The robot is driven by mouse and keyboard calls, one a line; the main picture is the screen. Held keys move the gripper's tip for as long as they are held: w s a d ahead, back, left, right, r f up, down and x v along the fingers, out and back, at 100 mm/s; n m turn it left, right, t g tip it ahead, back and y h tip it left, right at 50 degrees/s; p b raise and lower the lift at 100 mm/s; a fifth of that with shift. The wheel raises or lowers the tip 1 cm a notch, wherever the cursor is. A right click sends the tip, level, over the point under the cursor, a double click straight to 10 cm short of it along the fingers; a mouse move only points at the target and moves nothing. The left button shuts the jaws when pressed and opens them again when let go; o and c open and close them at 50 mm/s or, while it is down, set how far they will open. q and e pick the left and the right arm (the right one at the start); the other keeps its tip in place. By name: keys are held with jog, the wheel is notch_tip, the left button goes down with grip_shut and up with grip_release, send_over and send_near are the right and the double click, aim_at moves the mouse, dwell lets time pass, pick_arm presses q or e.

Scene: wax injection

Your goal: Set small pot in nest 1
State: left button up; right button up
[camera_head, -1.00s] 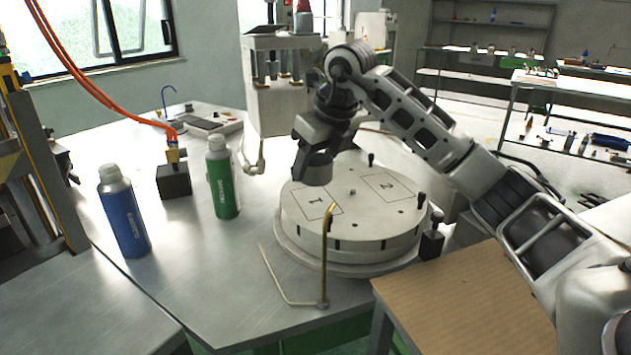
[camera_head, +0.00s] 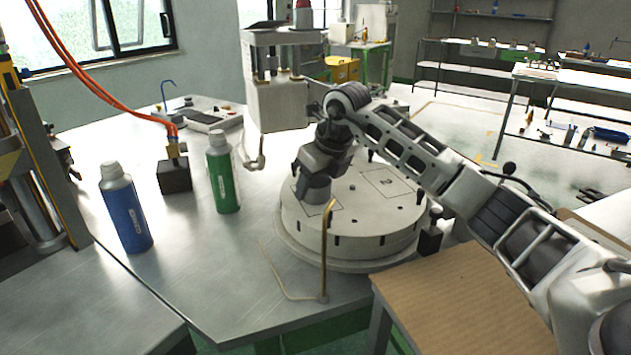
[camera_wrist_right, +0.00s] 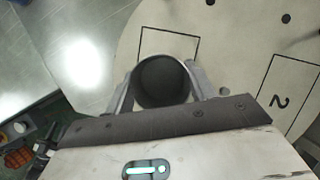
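The small pot (camera_head: 314,191) is a plain grey cylinder, upright over nest 1 on the round pale turntable (camera_head: 372,218). My right gripper (camera_head: 318,176) is shut on it from above, with a finger on each side. In the right wrist view the pot (camera_wrist_right: 163,82) shows a dark round top between the fingers. The outlined square of nest 1 (camera_wrist_right: 171,42) shows beyond it, its near part hidden by the pot and gripper. The pot's base looks at or very close to the surface; I cannot tell whether it touches. My left gripper is not in view.
Nest 2 (camera_head: 386,184) is empty. A bent brass rod (camera_head: 325,262) stands in front of the turntable. A green bottle (camera_head: 223,175), a blue bottle (camera_head: 125,210) and a dark block (camera_head: 174,177) stand to the left. A brown board (camera_head: 460,305) lies at the front right.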

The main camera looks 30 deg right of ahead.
jog(key=o, duration=0.4)
jog(key=shift+o, duration=0.2)
jog(key=shift+r, duration=0.15)
jog(key=shift+s+d+r, duration=0.1)
jog(key=shift+r, duration=0.25)
jog(key=v, duration=1.1)
